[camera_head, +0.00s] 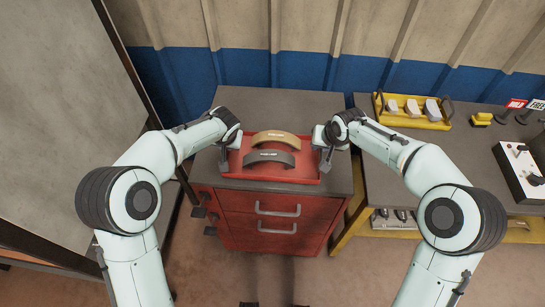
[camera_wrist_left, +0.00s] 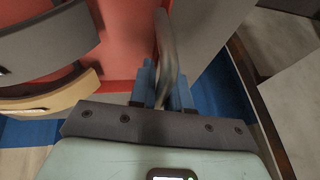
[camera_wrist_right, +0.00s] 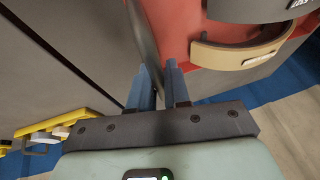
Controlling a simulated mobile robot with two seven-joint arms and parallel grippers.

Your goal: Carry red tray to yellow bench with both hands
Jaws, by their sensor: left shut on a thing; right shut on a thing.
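The red tray (camera_head: 303,178) sits on the dark top of a red drawer cabinet (camera_head: 270,217). It holds a tan brake shoe (camera_head: 276,138) and a dark grey brake shoe (camera_head: 269,157). My left gripper (camera_head: 226,160) is shut on the tray's left handle, which shows as a grey bar (camera_wrist_left: 166,45) between the fingers in the left wrist view. My right gripper (camera_head: 325,158) is shut on the tray's right handle, partly hidden by the fingers in the right wrist view (camera_wrist_right: 160,85). The yellow bench (camera_head: 470,150), with a dark top and yellow frame, stands to the right.
A yellow tray (camera_head: 412,122) with several pale parts stands at the back of the bench. A white control box (camera_head: 520,170) and small signs are at its right. The bench top's front middle is clear. A grey panel (camera_head: 60,110) stands at the left.

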